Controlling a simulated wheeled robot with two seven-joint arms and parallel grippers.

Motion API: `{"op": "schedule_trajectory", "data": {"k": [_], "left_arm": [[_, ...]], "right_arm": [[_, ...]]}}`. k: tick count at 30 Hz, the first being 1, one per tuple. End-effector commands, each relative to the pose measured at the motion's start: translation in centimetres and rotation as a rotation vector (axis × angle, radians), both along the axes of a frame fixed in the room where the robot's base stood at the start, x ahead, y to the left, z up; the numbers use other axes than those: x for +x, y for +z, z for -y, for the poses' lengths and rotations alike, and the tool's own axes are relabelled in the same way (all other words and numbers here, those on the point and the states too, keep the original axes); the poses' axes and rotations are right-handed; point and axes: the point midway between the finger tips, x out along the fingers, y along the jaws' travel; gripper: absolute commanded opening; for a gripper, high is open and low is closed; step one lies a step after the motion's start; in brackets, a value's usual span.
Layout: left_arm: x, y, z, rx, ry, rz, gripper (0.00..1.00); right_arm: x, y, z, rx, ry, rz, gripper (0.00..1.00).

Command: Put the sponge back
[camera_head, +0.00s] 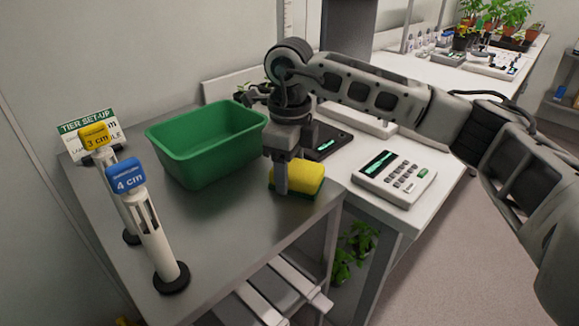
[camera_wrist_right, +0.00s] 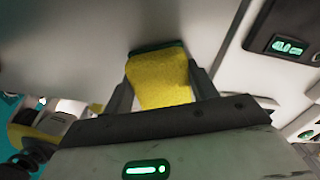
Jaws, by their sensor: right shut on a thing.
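The yellow sponge (camera_head: 308,177) with a dark green layer is at the right side of the grey metal table (camera_head: 225,235), near its edge. My right gripper (camera_head: 283,178) points down and is shut on the sponge. In the right wrist view the sponge (camera_wrist_right: 160,80) sits between the two fingers (camera_wrist_right: 162,92). I cannot tell whether the sponge touches the table. A green tub (camera_head: 200,173) stands to the left of the gripper, and its inside is only partly visible. My left gripper is not in view.
Two white posts, one with a yellow 3 cm tag (camera_head: 95,138) and one with a blue 4 cm tag (camera_head: 126,177), stand at the left. A sign (camera_head: 88,128) is behind them. A white keypad device (camera_head: 395,178) sits on the white bench to the right. The table's front middle is clear.

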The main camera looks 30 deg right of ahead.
Motion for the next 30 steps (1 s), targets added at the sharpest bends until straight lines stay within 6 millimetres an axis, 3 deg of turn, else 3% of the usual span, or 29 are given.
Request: {"op": "schedule_trajectory", "data": {"k": [1,2,4,16,30], "left_arm": [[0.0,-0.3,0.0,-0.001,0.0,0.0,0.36],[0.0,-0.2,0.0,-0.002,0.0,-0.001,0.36],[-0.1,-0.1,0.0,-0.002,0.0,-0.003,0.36],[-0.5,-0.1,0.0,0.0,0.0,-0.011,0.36],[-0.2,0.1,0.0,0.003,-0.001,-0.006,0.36]], "right_arm": [[0.0,-0.3,0.0,0.0,0.0,0.0,0.39],[0.0,-0.2,0.0,0.0,0.001,0.0,0.63],[0.0,-0.2,0.0,0.0,0.001,0.0,0.79],[0.1,0.8,0.0,0.0,0.001,0.003,0.79],[0.1,10.1,-0.1,0.001,0.001,0.004,0.79]]}}
